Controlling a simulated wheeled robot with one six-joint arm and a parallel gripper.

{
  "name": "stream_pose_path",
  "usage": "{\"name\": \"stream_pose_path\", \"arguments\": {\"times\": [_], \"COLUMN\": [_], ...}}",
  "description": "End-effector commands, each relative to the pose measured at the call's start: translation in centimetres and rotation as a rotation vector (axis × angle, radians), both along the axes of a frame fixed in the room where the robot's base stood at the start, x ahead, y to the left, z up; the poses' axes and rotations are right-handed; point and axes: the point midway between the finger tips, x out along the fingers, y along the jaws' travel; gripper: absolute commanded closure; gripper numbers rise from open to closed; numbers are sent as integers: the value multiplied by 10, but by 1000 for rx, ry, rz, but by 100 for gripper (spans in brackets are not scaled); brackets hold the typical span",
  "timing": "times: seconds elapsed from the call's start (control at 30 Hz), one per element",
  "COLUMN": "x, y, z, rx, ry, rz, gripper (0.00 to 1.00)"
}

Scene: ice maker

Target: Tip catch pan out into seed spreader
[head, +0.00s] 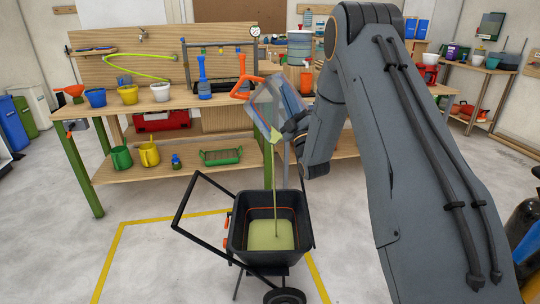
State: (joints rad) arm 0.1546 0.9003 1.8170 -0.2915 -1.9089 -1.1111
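The catch pan (264,106) looks clear and bluish. It is held high and steeply tilted above the seed spreader, with some yellow-green contents at its lower end. My gripper (292,129) is at the pan's right side and appears shut on it; the fingertips are small and partly hidden. A thin yellow-green stream falls from the pan into the seed spreader (240,214), a black wheeled hopper with a long handle frame. The stream lands inside the hopper, where a yellow-green layer (268,236) covers the floor.
A wooden workbench (190,102) stands behind, with blue, yellow and white buckets, bottles and an orange tool. Its lower shelf holds watering cans and a green tray (221,156). Yellow floor tape (112,258) surrounds the spreader. Open floor lies to the left.

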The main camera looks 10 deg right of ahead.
Motion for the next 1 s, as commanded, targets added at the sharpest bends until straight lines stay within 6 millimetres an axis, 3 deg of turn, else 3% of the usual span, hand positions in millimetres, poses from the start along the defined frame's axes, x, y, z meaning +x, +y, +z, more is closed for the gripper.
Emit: {"name": "stream_pose_path", "arguments": {"times": [1.0], "x": [-33], "y": [39], "z": [-7], "rx": [-195], "ry": [-169], "rz": [0], "gripper": [100]}}
